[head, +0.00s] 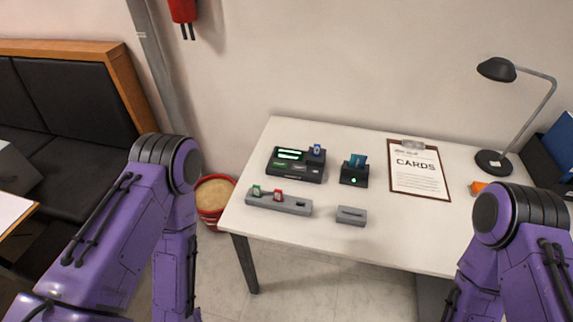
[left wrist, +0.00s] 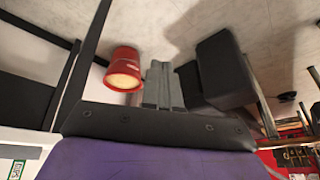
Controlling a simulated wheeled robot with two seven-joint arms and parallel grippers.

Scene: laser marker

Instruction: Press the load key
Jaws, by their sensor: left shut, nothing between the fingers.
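The laser marker (head: 297,164) is a black box at the back left of the white table, with a lit green display (head: 290,153). Small keys sit along its front; one key (head: 283,163) glows green and another (head: 313,168) is grey. Their labels are too small to read, so I cannot tell which is the load key. A small blue piece (head: 317,148) stands at its back right. My left gripper (left wrist: 162,82) is shut and empty in the left wrist view, over the floor and away from the marker. My right gripper is outside the views; only its arm shows at the right.
A grey rail (head: 278,203) with green and red pieces and a slotted grey block (head: 351,215) stand in front. A black holder (head: 354,176) with a blue card, a clipboard (head: 419,169) and a lamp (head: 495,162) are to the right. A red bin (head: 214,200) stands left of the table.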

